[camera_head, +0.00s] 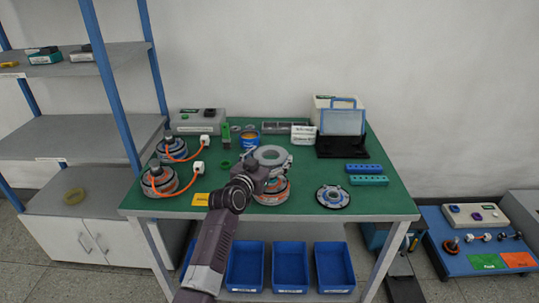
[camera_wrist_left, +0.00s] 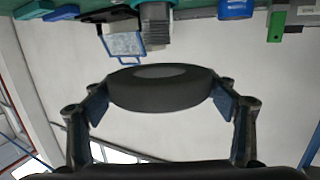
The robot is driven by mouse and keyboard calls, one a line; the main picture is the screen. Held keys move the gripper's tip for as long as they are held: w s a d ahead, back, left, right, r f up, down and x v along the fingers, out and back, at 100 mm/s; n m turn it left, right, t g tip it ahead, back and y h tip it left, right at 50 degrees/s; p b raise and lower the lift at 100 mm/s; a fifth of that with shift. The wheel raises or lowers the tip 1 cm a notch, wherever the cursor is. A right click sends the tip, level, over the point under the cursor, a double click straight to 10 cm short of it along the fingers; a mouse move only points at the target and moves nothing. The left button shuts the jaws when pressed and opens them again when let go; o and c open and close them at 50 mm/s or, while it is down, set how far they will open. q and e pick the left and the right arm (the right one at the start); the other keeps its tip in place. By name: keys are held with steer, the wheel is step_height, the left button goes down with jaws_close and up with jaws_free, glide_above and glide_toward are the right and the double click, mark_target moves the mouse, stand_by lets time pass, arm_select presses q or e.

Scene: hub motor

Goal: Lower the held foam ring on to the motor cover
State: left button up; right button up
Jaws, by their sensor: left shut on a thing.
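My left gripper (camera_head: 270,157) is shut on a thick dark grey foam ring. In the left wrist view the foam ring (camera_wrist_left: 160,92) sits between the two fingers of my gripper (camera_wrist_left: 161,98), one pad at each side. In the head view the ring is over the table's front middle, apparently above a round motor (camera_head: 273,194) with an orange and grey side. The gripper and arm hide most of the motor's top, so I cannot tell the gap or whether ring and cover touch. My right gripper is not in view.
Two motors with orange cables (camera_head: 159,181) stand at the left of the green table (camera_head: 310,197). Teal blocks (camera_head: 368,181) and a black stand (camera_head: 341,146) are farther right. Blue bins (camera_head: 290,267) sit below.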

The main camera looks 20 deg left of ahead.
arm_select(q)
steer(key=shift+f, duration=0.35)
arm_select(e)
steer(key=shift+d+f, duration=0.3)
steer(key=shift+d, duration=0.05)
arm_select(q)
steer(key=shift+f, duration=0.2)
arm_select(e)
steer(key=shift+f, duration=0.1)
arm_select(q)
steer(key=shift+f+b, duration=0.85)
steer(key=shift+b, duration=0.05)
steer(key=shift+f+b, duration=0.45)
steer(key=shift+f, duration=0.25)
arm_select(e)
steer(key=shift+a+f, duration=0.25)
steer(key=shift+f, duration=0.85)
arm_select(q)
steer(key=shift+f, duration=0.1)
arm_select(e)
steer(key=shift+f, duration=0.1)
arm_select(q)
steer(key=shift+f+b, duration=1.1)
steer(key=shift+f, duration=0.35)
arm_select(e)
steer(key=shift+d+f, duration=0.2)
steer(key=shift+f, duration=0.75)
